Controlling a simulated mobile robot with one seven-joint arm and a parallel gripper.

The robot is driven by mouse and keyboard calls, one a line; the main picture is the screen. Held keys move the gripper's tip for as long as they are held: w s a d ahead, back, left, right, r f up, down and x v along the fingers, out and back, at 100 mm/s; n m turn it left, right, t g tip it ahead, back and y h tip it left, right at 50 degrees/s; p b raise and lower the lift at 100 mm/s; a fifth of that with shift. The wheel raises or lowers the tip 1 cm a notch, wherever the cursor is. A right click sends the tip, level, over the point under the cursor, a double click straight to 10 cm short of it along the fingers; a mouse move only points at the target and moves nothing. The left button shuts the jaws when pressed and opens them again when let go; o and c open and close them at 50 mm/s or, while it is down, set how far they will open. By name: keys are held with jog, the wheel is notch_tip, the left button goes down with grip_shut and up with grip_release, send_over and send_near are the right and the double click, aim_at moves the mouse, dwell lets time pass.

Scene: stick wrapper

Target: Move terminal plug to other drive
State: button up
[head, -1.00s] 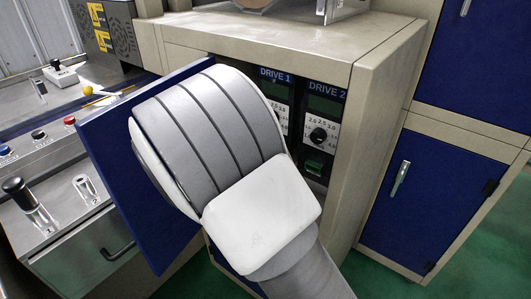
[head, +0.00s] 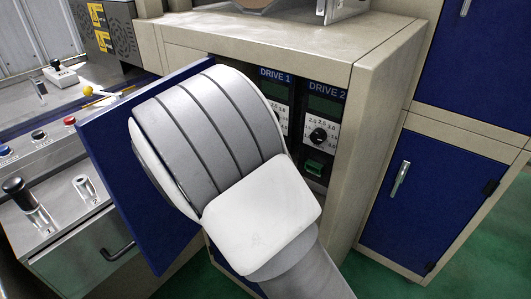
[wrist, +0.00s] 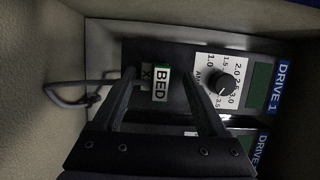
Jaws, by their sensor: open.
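A grey cable (wrist: 68,98) runs in from the left. Drive 2 (wrist: 262,145) is partly hidden behind my gripper. In the head view Drive 2 (head: 324,105) shows a green terminal (head: 314,167) below its knob. Drive 1 (head: 276,78) is mostly hidden by my arm, as is my gripper.
The drives sit inside an open beige cabinet (head: 385,90) with a blue door (head: 110,130) swung out left of my arm. A closed blue door (head: 410,200) is at the right. A control bench (head: 60,165) stands at the left. The cabinet walls are close around my gripper.

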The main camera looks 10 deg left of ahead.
jog(key=shift+s+a+b, duration=0.3)
jog(key=shift+s, duration=0.15)
dwell(0.3)
grip_shut()
jog(key=shift+s+a, duration=0.1)
jog(key=shift+s, duration=0.05)
dwell(0.4)
jog(key=shift+s+a+b, duration=0.3)
jog(key=shift+s+a, duration=0.05)
jog(key=shift+s, duration=0.2)
jog(key=shift+s, duration=0.2)
